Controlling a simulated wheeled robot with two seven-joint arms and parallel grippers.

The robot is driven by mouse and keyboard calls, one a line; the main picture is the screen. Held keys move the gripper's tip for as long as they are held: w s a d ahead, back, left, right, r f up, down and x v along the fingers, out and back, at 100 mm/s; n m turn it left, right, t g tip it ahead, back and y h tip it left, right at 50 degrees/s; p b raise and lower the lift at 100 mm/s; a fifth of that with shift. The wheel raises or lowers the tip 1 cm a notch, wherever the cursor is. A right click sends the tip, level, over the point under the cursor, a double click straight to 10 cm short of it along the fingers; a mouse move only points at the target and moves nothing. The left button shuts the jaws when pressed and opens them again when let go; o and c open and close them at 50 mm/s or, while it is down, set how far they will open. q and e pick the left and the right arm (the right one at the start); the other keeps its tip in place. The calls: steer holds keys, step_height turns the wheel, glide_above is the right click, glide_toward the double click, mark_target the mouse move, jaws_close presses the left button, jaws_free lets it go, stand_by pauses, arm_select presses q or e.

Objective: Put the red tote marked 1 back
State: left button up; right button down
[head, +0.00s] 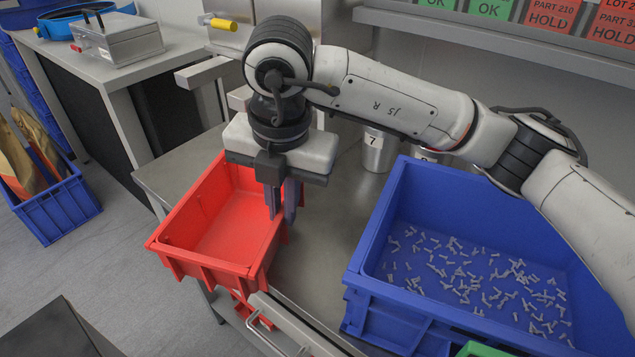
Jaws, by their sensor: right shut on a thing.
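A red tote (222,232) is in the head view, left of centre, at the left part of the grey metal table. It looks empty, is slightly tilted in view, and its near end reaches past the table's front edge. I cannot make out a number on it. My right gripper (282,207) comes down over the tote's right wall and is shut on that wall. Whether the tote touches the table is hard to tell. My left gripper is not in view.
A large blue bin (400,180) with many small screws stands right of the tote. A metal cup marked 7 (379,152) stands behind, near the blue bin. A blue crate (55,210) sits on the floor at left. Bare table (325,215) lies between tote and bin.

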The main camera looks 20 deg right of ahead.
steer(key=w+d+f, duration=0.1)
steer(key=w+d, duration=0.1)
steer(key=d, duration=0.1)
steer(key=w+d+f+p, duration=0.1)
steer(key=w+d, duration=0.1)
steer(key=d, duration=0.1)
steer(key=w+d+f, duration=0.1)
steer(key=w+d, duration=0.1)
steer(key=shift+d+f+p, duration=0.25)
steer(key=shift+d+p, duration=0.1)
steer(key=shift+d, duration=0.05)
steer(key=shift+f, duration=0.1)
steer(key=c, duration=2.2)
jaws_free()
steer(key=shift+f, duration=0.1)
steer(key=o, duration=0.4)
steer(key=shift+c, duration=0.2)
